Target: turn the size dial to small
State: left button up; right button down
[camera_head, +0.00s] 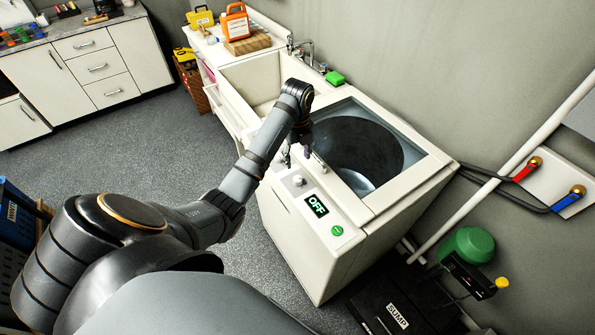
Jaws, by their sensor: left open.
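A cream top-loading washer (310,250) stands against the wall, with a dark glass lid (360,150) on top. Its sloped front panel carries a small pale dial (298,181), a display (317,204) reading "OFF" and a green button (337,230). The dial's markings are too small to read, so I cannot tell its setting or whether it is the size dial. My left gripper (297,156) is open, pointing down over the panel's far end, just beyond this dial. The gripper and wrist cover that end of the panel. My right gripper is not in view.
A utility sink (240,95) with a tap (300,48) adjoins the washer's far side; a green sponge (335,78) lies on a ledge there. Hoses and a pale pipe (510,165) run along the right wall. A black sump cover (390,315) lies at lower right.

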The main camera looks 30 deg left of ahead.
aim_at(297, 178)
pick_arm(q)
notch_tip(297, 178, down, 8)
jog(key=b, duration=0.7)
jog(key=shift+r, duration=0.2)
jog(key=shift+f+p, duration=0.3)
jog(key=shift+f, duration=1.1)
jog(key=shift+c, duration=0.2)
